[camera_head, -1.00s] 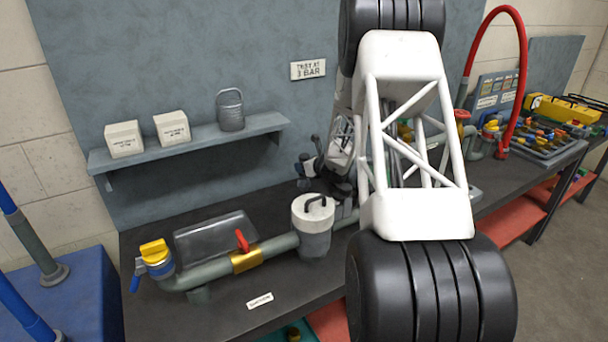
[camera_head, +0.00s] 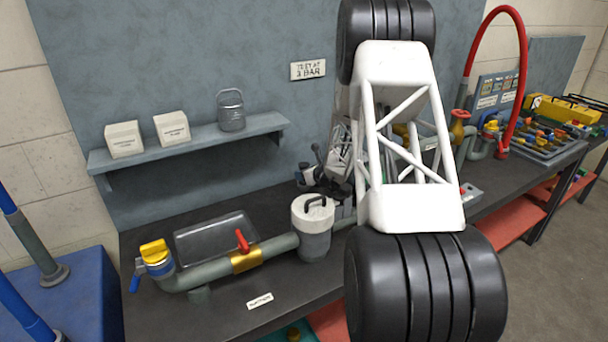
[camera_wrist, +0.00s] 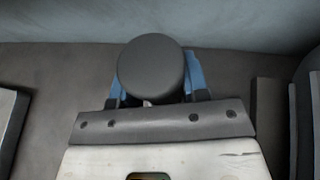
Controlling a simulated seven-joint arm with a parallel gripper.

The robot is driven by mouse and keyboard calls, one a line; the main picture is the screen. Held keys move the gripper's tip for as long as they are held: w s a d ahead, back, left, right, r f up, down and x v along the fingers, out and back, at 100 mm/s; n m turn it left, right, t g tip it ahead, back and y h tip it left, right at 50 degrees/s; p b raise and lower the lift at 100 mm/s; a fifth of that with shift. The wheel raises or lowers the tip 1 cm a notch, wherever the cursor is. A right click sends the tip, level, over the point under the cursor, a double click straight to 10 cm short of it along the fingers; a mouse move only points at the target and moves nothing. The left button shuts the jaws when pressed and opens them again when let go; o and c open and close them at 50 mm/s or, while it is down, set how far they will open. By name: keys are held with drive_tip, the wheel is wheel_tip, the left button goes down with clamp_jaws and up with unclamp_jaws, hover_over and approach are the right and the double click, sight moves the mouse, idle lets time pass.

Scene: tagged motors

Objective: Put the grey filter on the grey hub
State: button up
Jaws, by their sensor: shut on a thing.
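In the wrist view a dark grey round piece (camera_wrist: 152,68), which looks like the grey filter, sits between the blue fingers of my gripper (camera_wrist: 157,80). My gripper is shut on it, and its round face hides most of the fingers. In the head view, the dark wrist end of my arm shows above the bench, right of the lidded canister, but my white arm link covers much of that area. The held piece cannot be made out there. I cannot pick out the grey hub for certain in either view.
A grey pipe (camera_head: 215,272) with a red-handled valve (camera_head: 243,241) runs along the bench to a lidded canister (camera_head: 313,228). A clear tray (camera_head: 215,236) lies behind it. A red hose (camera_head: 522,60) arches at right.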

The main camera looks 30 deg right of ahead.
drive_tip(key=shift+f, duration=0.15)
drive_tip(key=o, duration=0.9)
drive_tip(key=shift+o, duration=0.2)
drive_tip(key=shift+v, duration=1.2)
drive_tip(key=v, duration=0.3)
wheel_tip(320, 180, up, 7)
drive_tip(key=shift+w, duration=0.1)
